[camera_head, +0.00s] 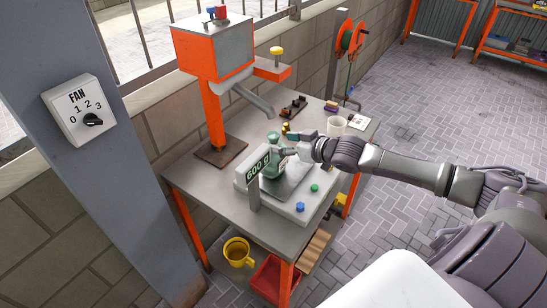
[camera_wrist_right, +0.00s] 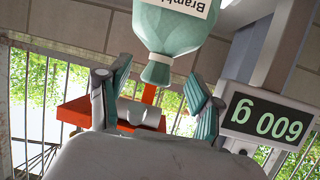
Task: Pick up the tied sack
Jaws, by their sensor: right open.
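The tied sack (camera_head: 271,168) is green and stands upright on the plate of a scale (camera_head: 298,208), whose display reads 600 g. My right gripper (camera_head: 283,150) is at the sack's upper part in the head view, partly hiding it. The right wrist view is upside down; there the green sack (camera_wrist_right: 172,30) hangs from the top with its gathered neck toward my gripper. The fingers of the right gripper (camera_wrist_right: 158,82) are spread, one on each side of the neck, with gaps visible. My left gripper is not in view.
The scale sits on a grey workbench (camera_head: 205,205) with orange legs. An orange machine (camera_head: 212,48) with a spout stands behind left. A yellow mug (camera_head: 238,252) and red bin (camera_head: 272,280) are below.

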